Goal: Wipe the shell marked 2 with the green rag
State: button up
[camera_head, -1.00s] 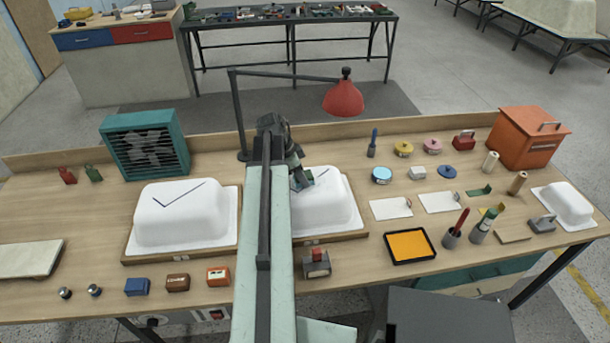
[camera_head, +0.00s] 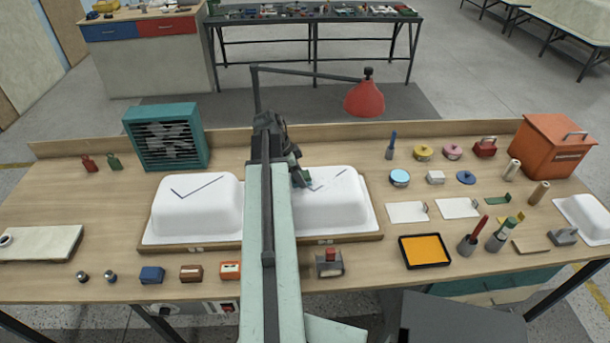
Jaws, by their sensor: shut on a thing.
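Two white bathtub shells rest on wooden boards side by side on the bench. The left shell (camera_head: 197,218) has a dark V-shaped line on top. The right shell (camera_head: 335,212) has fainter, broken dark lines on top. Small tags are on the front edges of the boards, but their numbers are too small to read. My gripper (camera_head: 301,181) is at the top of the right shell, near its left end, left of the lines. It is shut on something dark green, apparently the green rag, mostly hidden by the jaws. My arm hides the gap between the shells.
A red lamp (camera_head: 364,98) reaches over behind the right shell. A teal fan heater (camera_head: 166,138) stands behind the left shell. A stamp-like block (camera_head: 329,264) and small boxes stand in front. An orange tray (camera_head: 425,251), cards, tins and bottles crowd the right.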

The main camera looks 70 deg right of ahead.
aim_at(352, 175)
jog(key=shift+w+a+f, duration=0.1)
jog(key=shift+w+a, duration=0.25)
jog(key=shift+w, duration=0.45)
jog(key=shift+w+a, duration=0.3)
jog(key=shift+w, duration=0.5)
jog(key=shift+w+d, duration=0.25)
jog(key=shift+d, duration=0.4)
jog(key=shift+w+d, duration=0.25)
jog(key=shift+d, duration=0.35)
jog(key=shift+s+d, duration=0.6)
jog(key=shift+s, duration=1.05)
jog(key=shift+s+d, duration=0.65)
jog(key=shift+s, duration=1)
jog(key=shift+s+d, duration=0.6)
jog(key=shift+s, duration=1.05)
jog(key=shift+s+d, duration=0.3)
jog(key=shift+s, duration=0.5)
jog(key=shift+s+d, duration=0.25)
jog(key=shift+s, duration=0.55)
jog(key=shift+s, duration=0.1)
jog(key=shift+s+d, duration=0.4)
jog(key=shift+s, duration=0.65)
jog(key=shift+s+d, duration=0.4)
jog(key=shift+s, duration=0.6)
jog(key=shift+s+d, duration=0.4)
jog(key=shift+s, duration=0.65)
notch_tip(352, 175, up, 6)
jog(key=p, duration=0.5)
jog(key=shift+d+p, duration=0.1)
jog(key=shift+p, duration=0.25)
